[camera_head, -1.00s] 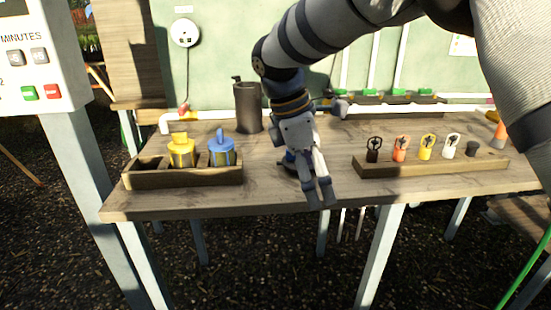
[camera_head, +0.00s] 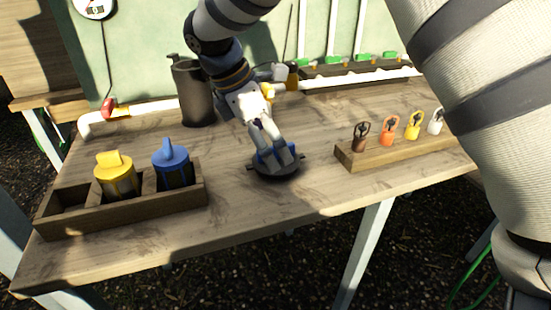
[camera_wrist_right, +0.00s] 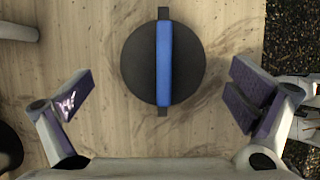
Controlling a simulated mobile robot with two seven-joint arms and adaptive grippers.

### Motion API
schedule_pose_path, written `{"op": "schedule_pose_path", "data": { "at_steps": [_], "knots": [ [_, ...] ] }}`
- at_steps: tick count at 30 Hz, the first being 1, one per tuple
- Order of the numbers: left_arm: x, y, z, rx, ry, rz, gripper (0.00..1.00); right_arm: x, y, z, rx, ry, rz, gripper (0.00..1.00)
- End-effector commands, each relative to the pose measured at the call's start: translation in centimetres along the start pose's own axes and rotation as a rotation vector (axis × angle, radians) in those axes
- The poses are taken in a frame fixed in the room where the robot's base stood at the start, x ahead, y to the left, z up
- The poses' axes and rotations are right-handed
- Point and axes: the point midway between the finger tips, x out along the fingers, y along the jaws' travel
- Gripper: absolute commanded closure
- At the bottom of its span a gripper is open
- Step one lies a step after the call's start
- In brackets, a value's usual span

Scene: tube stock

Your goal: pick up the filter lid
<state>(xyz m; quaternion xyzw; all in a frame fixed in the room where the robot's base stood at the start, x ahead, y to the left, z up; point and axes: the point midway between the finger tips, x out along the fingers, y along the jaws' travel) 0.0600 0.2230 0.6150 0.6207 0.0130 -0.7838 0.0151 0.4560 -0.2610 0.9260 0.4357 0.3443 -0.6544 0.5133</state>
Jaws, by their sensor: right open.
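The filter lid (camera_head: 264,169) is a dark round disc with a blue bar across its top. It lies flat on the wooden table. In the right wrist view the lid (camera_wrist_right: 136,62) sits in the upper middle, with its blue bar running up and down the picture. My right gripper (camera_head: 276,160) is open above the lid and partly covers it in the head view. In the wrist view the open fingers of the right gripper (camera_wrist_right: 158,100) stand to the left and right of the lid, apart from it. My left gripper is not in view.
A wooden tray (camera_head: 130,218) with a yellow and a blue filter (camera_head: 174,172) stands at the left. A dark cylinder (camera_head: 193,100) stands behind the gripper. A wooden block (camera_head: 385,155) with several coloured pieces lies at the right. The table's front edge is close to the lid.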

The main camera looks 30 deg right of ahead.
Motion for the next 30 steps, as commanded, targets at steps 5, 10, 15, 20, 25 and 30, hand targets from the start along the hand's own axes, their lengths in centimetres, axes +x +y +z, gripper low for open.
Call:
{"op": "schedule_pose_path", "data": {
  "at_steps": [5,10,15,20,25,30],
  "knots": [
    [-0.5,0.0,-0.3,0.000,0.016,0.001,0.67,2.9,-0.4,0.1,0.003,0.000,0.002,0.00],
    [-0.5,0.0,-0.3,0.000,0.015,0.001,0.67,3.6,-0.4,0.1,0.002,0.000,0.004,0.00],
    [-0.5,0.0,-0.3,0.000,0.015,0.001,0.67,3.6,-0.4,0.1,0.002,0.000,0.003,0.16],
    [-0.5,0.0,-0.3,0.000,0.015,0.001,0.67,3.5,-0.4,0.1,0.002,0.000,0.003,0.51],
    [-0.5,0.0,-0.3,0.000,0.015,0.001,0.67,3.5,-0.4,0.1,0.002,0.000,0.003,0.51],
    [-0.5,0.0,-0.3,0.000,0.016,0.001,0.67,3.2,-0.3,0.2,0.003,0.000,0.004,0.51]
  ]
}}
